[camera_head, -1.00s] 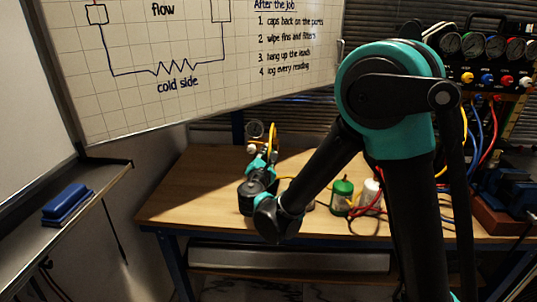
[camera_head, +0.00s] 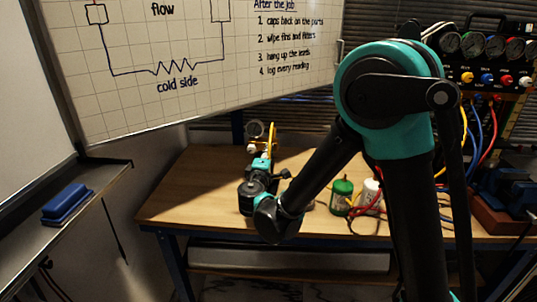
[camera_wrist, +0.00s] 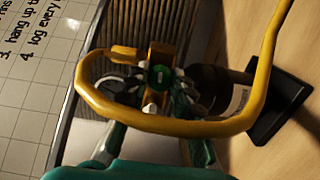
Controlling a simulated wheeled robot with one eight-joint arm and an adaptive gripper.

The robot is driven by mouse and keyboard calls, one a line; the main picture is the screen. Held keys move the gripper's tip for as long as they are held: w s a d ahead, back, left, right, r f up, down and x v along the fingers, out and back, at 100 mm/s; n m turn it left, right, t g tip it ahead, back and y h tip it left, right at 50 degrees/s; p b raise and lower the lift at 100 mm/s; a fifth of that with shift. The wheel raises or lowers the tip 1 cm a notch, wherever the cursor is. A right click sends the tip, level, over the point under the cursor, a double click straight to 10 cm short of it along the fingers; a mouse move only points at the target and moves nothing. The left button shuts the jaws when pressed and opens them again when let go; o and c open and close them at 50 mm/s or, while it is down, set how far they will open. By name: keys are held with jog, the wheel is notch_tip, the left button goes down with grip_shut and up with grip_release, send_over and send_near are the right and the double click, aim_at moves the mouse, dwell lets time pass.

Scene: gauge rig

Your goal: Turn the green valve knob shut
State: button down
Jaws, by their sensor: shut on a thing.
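The green valve knob (camera_wrist: 158,74) shows in the wrist view, on a brass valve body (camera_wrist: 155,55). My gripper (camera_wrist: 155,95) is shut on the knob, with its fingers at either side. A thick yellow hose (camera_wrist: 170,127) loops across the wrist view in front of the fingers and hides part of the grip. In the head view my gripper (camera_head: 262,161) is small, over the back left of the bench, and its own wrist hides the knob there.
A dark cylinder (camera_wrist: 215,90) on a black base (camera_wrist: 282,108) stands beside the valve. The bench's left part is bare.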

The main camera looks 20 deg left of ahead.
jog(key=shift+m, duration=0.6)
jog(key=c, duration=1.3)
grip_release()
jog(key=shift+s, duration=0.1)
jog(key=s+d, duration=0.1)
jog(key=s, duration=1)
jog(key=shift+s+d, duration=0.35)
jog(key=shift+s, duration=0.05)
jog(key=shift+s, duration=0.1)
